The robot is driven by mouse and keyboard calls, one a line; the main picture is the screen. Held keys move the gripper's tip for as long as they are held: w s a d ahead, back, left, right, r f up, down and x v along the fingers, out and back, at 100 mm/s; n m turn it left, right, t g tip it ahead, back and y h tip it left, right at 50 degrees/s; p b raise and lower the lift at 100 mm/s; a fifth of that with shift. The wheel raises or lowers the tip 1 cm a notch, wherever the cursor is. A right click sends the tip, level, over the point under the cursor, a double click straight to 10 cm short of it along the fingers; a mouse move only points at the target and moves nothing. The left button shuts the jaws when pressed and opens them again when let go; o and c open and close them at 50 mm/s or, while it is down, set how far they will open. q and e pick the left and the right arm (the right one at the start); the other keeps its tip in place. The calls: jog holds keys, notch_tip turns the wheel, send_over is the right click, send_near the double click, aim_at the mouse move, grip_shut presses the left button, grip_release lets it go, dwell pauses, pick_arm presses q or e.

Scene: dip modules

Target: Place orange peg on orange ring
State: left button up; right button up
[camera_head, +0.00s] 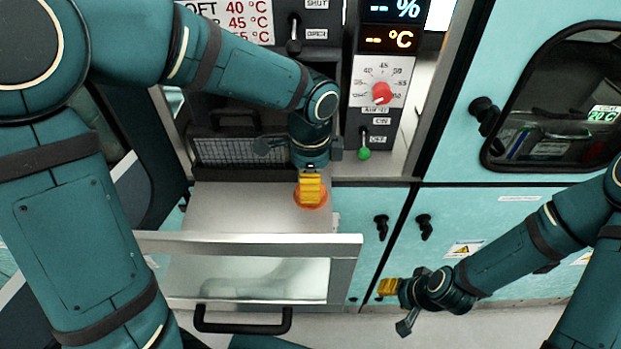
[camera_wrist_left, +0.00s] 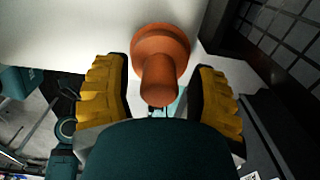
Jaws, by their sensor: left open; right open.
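My left gripper (camera_head: 311,186) points down over the grey surface, with its yellow fingers above an orange round base (camera_head: 323,199). In the left wrist view, an orange peg (camera_wrist_left: 158,82) rises from a wider orange disc (camera_wrist_left: 161,48) between the open yellow fingers of my left gripper (camera_wrist_left: 160,98). There are gaps on both sides, so the fingers are not closed on it. I cannot tell whether the disc is the ring or a part of the peg. My right gripper (camera_head: 388,287) is open and empty at the lower right, away from the peg.
The grey shelf (camera_head: 230,207) in front of the wire basket (camera_head: 240,151) is otherwise clear. A glazed door (camera_head: 250,278) with a black handle is folded out below it. A control panel with a red knob (camera_head: 381,93) and green-tipped lever (camera_head: 364,154) stands close on the right.

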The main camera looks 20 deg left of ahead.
pick_arm(q)
notch_tip(320, 180, up, 12)
jog(key=shift+p, duration=0.45)
jog(key=shift+f, duration=0.1)
